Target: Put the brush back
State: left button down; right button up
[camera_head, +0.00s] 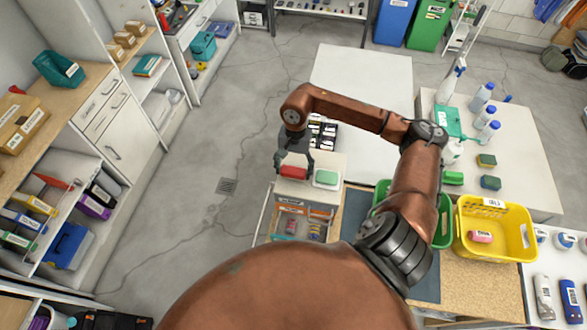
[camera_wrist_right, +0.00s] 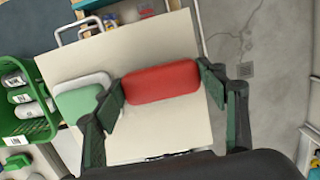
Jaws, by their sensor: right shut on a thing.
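A red, rounded block-like thing (camera_head: 292,172), which looks like the brush, is between the fingers of my right gripper (camera_head: 294,160). In the right wrist view the red brush (camera_wrist_right: 160,82) spans the space between the two dark green fingers, and my right gripper (camera_wrist_right: 164,84) is shut on it across its length. It is over the white top of a small cart (camera_wrist_right: 150,133); I cannot tell whether it touches that top. Its underside is hidden. My left gripper is not in view.
A white dish with a green pad (camera_wrist_right: 82,100) lies close beside the brush. A green basket (camera_wrist_right: 22,105) and a yellow basket (camera_head: 495,228) stand to one side. Spray bottles and sponges are on a white table (camera_head: 520,150). Shelving lines the left; the floor (camera_head: 215,150) between is clear.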

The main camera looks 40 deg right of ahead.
jog(key=shift+f, duration=0.15)
jog(key=o, duration=1.1)
jog(key=shift+r, duration=0.3)
jog(key=r+b, duration=0.1)
jog(key=r, duration=0.3)
jog(key=d+r+b, duration=0.1)
jog(key=r, duration=0.2)
jog(key=w+r+b, duration=0.1)
jog(key=r, duration=0.3)
jog(key=shift+d+r, duration=0.25)
jog(key=shift+r, duration=0.1)
